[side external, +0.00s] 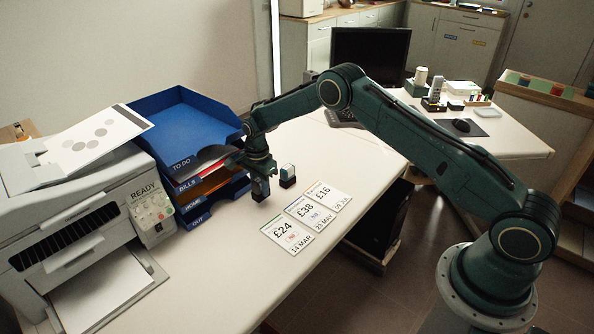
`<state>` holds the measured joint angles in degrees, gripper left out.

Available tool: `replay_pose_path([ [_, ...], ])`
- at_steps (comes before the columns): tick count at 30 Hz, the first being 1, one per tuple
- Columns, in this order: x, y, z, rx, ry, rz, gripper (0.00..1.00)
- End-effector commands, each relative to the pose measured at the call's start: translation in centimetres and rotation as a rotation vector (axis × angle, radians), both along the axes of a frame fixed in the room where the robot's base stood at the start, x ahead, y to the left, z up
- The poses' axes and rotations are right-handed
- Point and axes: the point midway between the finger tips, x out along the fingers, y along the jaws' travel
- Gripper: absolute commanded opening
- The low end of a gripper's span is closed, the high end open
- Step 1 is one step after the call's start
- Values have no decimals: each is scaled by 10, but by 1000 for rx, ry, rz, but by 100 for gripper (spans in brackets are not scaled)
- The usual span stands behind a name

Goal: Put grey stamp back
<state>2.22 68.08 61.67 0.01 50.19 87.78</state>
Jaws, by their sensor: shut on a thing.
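My gripper (260,178) points down over the desk beside the letter trays. It is shut on a small dark grey-blue block, which looks like the grey stamp (261,190); the jaws hide its upper part. I cannot tell whether its base touches the desk.
Stacked letter trays (182,133) and a printer (85,215) stand left. A side table (505,138) holds a mouse and several small items.

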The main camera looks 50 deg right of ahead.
Motion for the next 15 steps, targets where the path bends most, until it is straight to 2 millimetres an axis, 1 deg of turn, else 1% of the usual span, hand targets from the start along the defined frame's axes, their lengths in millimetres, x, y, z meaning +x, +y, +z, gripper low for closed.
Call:
replay_pose_path([
  [1, 0, 0, -7, 0, 2, 0, 16],
  [3, 0, 0, -13, 0, 1, 0, 16],
  [6, 0, 0, -19, 0, 1, 0, 16],
  [15, 0, 0, -19, 0, 0, 0, 16],
])
